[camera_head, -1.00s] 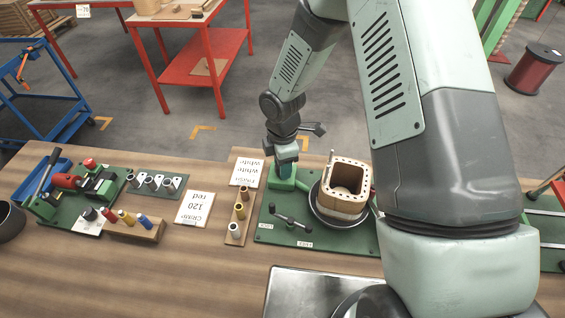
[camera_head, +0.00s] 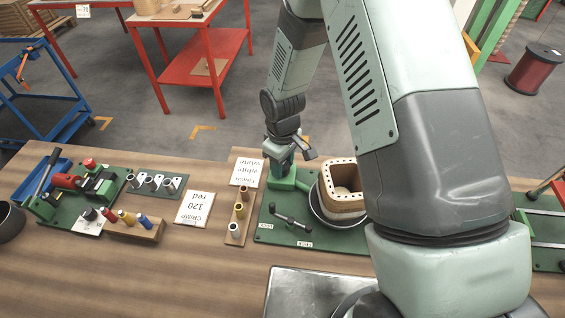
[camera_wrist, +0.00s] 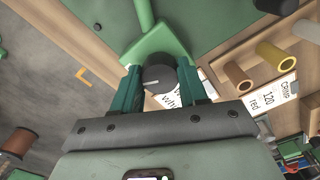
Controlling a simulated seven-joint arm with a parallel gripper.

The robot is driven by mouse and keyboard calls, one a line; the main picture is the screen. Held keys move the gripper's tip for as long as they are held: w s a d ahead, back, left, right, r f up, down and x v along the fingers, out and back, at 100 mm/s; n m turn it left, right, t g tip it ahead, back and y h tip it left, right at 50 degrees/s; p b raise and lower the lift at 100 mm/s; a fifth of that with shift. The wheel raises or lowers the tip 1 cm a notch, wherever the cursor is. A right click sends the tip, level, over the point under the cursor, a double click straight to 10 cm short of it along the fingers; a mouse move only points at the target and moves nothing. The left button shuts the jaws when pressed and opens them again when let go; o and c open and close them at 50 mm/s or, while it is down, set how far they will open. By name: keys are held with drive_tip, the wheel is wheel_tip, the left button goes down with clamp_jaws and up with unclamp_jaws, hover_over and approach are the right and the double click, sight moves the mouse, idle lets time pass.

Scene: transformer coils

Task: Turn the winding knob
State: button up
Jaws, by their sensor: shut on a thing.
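The winding knob (camera_wrist: 158,78) is dark grey with a pale line on its top, and it shows between my fingers in the wrist view. It sits on a green bracket (camera_head: 288,184) at the back left of a green board (camera_head: 285,231). My gripper (camera_wrist: 160,88) is shut on the knob, with one green finger on each side. In the head view my gripper (camera_head: 280,160) points down over the bracket and the knob is hidden. A wooden coil frame (camera_head: 343,198) with holes in its rim stands on a dark round dish to the right.
A crank handle (camera_head: 291,220) lies at the front of the green board. A holder with several tubes (camera_head: 239,222) and white cards (camera_head: 195,207) are to the left. The front left of the wooden table (camera_head: 130,280) is clear.

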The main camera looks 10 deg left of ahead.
drive_tip(key=m, duration=0.4)
drive_tip(key=shift+m, duration=2.5)
drive_tip(key=o, duration=1.1)
drive_tip(key=shift+c, duration=0.2)
wheel_tip(320, 180, up, 11)
